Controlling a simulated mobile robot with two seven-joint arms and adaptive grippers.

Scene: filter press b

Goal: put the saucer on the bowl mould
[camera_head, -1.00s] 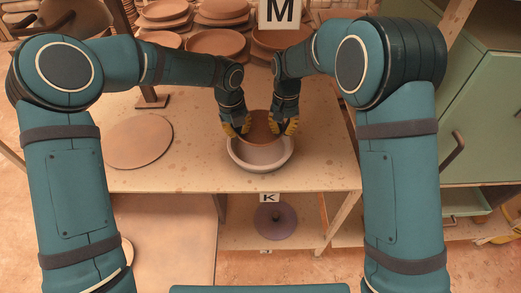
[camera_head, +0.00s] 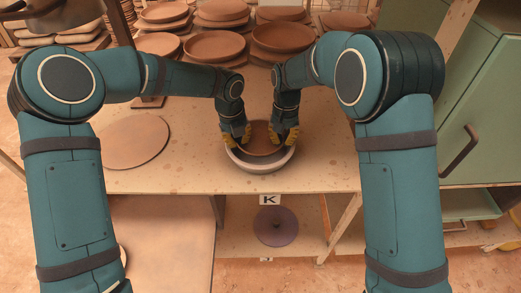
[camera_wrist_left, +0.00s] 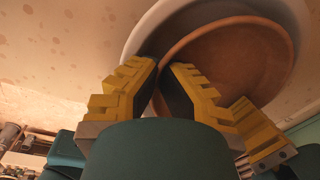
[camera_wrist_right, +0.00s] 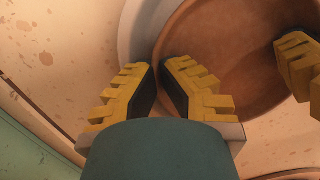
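The saucer (camera_head: 263,135) is a round reddish-brown clay dish. It is over the bowl mould (camera_head: 262,169), a pale grey round bowl standing on the table. My left gripper (camera_head: 243,141) is shut on the saucer's left rim and my right gripper (camera_head: 283,139) on its right rim. The right wrist view also shows the saucer (camera_wrist_right: 225,60) between my fingers, with the mould (camera_wrist_right: 138,30) behind. I cannot tell whether saucer and mould touch.
A flat round clay board (camera_head: 135,141) lies on the table (camera_head: 190,175) to the left. Stacks of clay dishes (camera_head: 215,45) stand at the back. A label K (camera_head: 269,200) hangs on the front edge, above a purple disc (camera_head: 276,226) on the lower shelf.

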